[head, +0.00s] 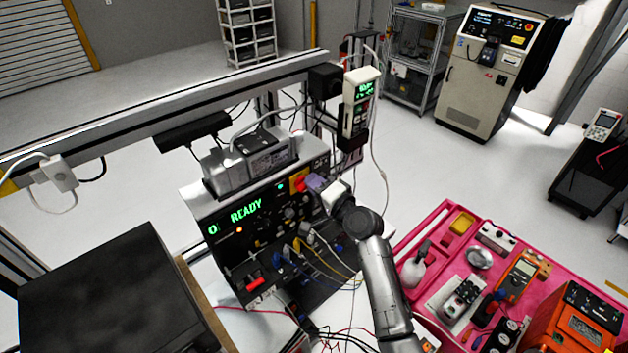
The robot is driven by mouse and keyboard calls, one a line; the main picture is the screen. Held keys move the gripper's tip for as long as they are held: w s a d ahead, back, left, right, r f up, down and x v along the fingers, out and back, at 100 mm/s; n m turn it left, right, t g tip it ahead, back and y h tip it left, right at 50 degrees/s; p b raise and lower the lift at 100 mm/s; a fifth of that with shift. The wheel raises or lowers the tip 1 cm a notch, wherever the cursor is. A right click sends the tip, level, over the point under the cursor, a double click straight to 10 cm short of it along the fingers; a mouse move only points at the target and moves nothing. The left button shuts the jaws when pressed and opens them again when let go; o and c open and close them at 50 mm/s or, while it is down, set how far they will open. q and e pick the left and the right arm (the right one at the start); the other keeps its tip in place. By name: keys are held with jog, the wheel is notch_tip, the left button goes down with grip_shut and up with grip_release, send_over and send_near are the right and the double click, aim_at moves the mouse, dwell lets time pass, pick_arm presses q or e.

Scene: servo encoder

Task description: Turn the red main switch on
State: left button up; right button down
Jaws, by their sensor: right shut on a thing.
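The red main switch (299,182) sits on a yellow plate at the upper right of the black control panel (230,245). My right gripper (309,183) reaches in from the lower right and is shut on the red switch. Its fingers and purple part cover some of the switch, so the exact knob angle cannot be read. The panel display (246,210) shows READY in green, with an orange light below it. My left gripper is not in view.
A red handle (254,285) and several plugged cables are low on the panel. A pendant (358,105) hangs just above my right gripper. A pink tool tray (405,240) lies at the right. A black box (110,300) stands at the left.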

jog(key=shift+f+m+p, duration=0.2)
jog(key=shift+m+p, duration=0.3)
jog(key=shift+m, duration=1.1)
jog(key=c, duration=1.1)
grip_release()
jog(key=shift+c, duration=0.2)
jog(key=b+v, duration=0.2)
jog(key=v, duration=1.2)
